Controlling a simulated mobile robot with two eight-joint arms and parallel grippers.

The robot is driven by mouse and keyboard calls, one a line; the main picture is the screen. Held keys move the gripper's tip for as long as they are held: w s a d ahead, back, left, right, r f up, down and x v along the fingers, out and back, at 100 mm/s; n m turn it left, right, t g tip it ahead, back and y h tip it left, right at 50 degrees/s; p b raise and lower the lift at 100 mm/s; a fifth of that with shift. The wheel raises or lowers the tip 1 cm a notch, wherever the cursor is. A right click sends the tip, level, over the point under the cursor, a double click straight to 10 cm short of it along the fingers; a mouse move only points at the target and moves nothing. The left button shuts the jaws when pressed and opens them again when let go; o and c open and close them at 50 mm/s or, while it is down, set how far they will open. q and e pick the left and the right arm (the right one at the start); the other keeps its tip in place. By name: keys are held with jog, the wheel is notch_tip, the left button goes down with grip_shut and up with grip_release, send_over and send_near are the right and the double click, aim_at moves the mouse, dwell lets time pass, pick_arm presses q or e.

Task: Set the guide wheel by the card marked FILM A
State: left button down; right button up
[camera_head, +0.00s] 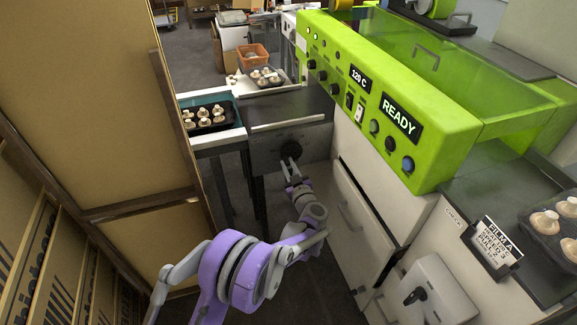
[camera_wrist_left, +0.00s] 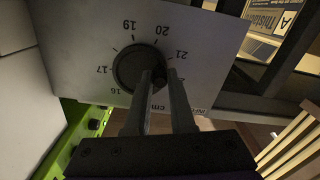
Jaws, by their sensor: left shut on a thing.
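The guide wheel (camera_head: 291,149) is a dark round dial on the grey front panel below the metal bench. In the left wrist view the wheel (camera_wrist_left: 132,68) is seen upside down, with a printed scale from about 16 to 21 and "cm" around it. My left gripper (camera_head: 291,163) reaches it from below; in the left wrist view its fingers (camera_wrist_left: 164,74) are closed around a small dark knob at the wheel's edge, near the 21 side. The card marked FILM A (camera_head: 497,244) stands on the right counter; its lower lines are too small to read surely. My right gripper is out of view.
The green machine (camera_head: 385,95) with a READY sign overhangs on the right. A tan panel (camera_head: 85,90) closes the left side. Mushroom trays stand on the conveyor (camera_head: 215,136) and on the right counter. A white box (camera_head: 430,292) hangs at lower right.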

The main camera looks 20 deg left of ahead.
aim_at(295, 158)
pick_arm(q)
jog(key=shift+f, duration=0.1)
jog(key=d+n, duration=0.1)
jog(key=n, duration=0.4)
jog(key=w+d+f+n+b, duration=0.1)
jog(key=n, duration=0.5)
jog(key=w+d+n, duration=0.1)
jog(key=n, duration=0.4)
jog(key=shift+f+n+b, duration=0.2)
jog(key=shift+n+b, duration=0.2)
dwell(0.5)
jog(key=c, duration=0.8)
grip_release()
jog(key=shift+o, duration=0.2)
jog(key=shift+d, duration=0.1)
jog(key=p+v, duration=0.1)
jog(key=v, duration=0.9)
jog(key=shift+s+d+p, duration=0.2)
jog(key=shift+s+p, duration=0.1)
